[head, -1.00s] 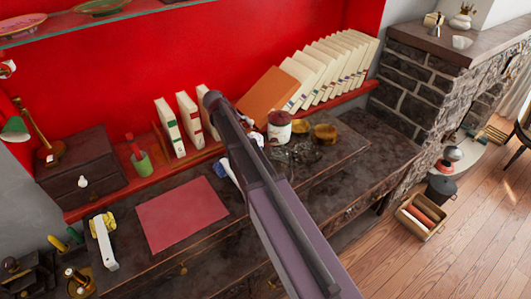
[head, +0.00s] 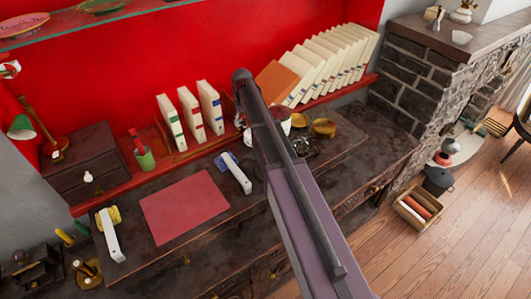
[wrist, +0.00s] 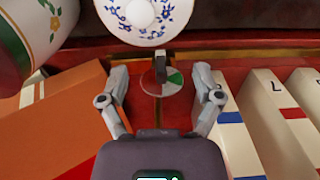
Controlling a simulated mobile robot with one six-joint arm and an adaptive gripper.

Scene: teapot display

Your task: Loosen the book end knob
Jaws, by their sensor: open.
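A round dial (wrist: 176,83) with green, white and reddish sectors lies on the red shelf in the wrist view. A dark upright knob (wrist: 160,68) stands at its middle. My gripper (wrist: 161,74) is open, one finger on each side of the knob, with gaps to both. I cannot tell the height of the fingertips over the dial. In the head view my arm hides the knob and most of the gripper.
White books (head: 190,112) stand left of my arm; an orange book (head: 276,82) leans on its right. In the wrist view a floral white dish (wrist: 145,18) lies just beyond the knob, and a floral pot (wrist: 35,35) is at upper left. A red mat (head: 184,207) lies on the counter.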

